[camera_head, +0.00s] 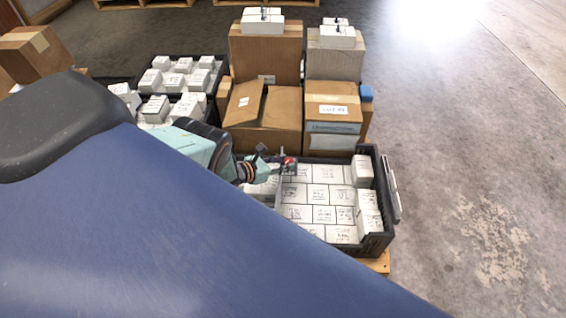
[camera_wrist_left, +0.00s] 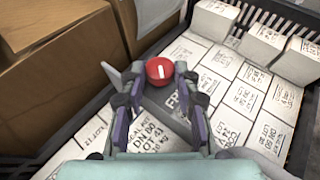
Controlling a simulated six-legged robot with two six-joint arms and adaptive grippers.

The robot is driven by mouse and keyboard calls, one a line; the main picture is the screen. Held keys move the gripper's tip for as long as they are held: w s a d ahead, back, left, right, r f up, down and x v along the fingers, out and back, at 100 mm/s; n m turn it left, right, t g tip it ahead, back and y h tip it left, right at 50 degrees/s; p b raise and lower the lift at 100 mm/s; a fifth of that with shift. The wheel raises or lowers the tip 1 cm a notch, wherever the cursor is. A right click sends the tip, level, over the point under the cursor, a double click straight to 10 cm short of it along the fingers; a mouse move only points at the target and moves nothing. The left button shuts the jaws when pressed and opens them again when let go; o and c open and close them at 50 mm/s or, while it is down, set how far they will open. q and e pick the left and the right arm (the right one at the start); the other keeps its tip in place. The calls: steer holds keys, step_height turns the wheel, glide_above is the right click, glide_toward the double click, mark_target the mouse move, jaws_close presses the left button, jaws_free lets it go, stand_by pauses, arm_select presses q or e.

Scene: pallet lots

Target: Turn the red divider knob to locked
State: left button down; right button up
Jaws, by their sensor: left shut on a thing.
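The red divider knob (camera_wrist_left: 159,71) shows in the left wrist view between the fingertips of my left gripper (camera_wrist_left: 160,78). It has a white mark on its top. The knob sits at the end of a dark divider plate (camera_wrist_left: 172,100) with partly hidden lettering. In the head view the red knob (camera_head: 288,160) is small, at the far edge of the black crate (camera_head: 374,243), and my left gripper (camera_head: 272,165) reaches it from the left. The left fingers are shut on the knob. My right gripper is not in view.
White labelled boxes (camera_head: 320,194) fill the crate. Cardboard boxes (camera_head: 266,55) stand close behind it, one with open flaps (camera_head: 262,110). Another crate of white boxes (camera_head: 218,80) stands at the back left. The concrete floor (camera_head: 470,150) on the right is clear.

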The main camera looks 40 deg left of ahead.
arm_select(q)
steer(key=shift+a+m+g+h, duration=0.15)
steer(key=shift+m+g+h, duration=0.25)
steer(key=shift+m+h, duration=0.3)
stand_by(0.3)
steer(key=c, duration=1)
jaws_free()
steer(key=shift+s+a+r, duration=0.2)
steer(key=shift+s+a, duration=0.15)
steer(key=shift+s, duration=0.1)
steer(key=shift+v, duration=5.35)
steer(key=shift+s+d, duration=0.1)
steer(key=shift+s, duration=0.05)
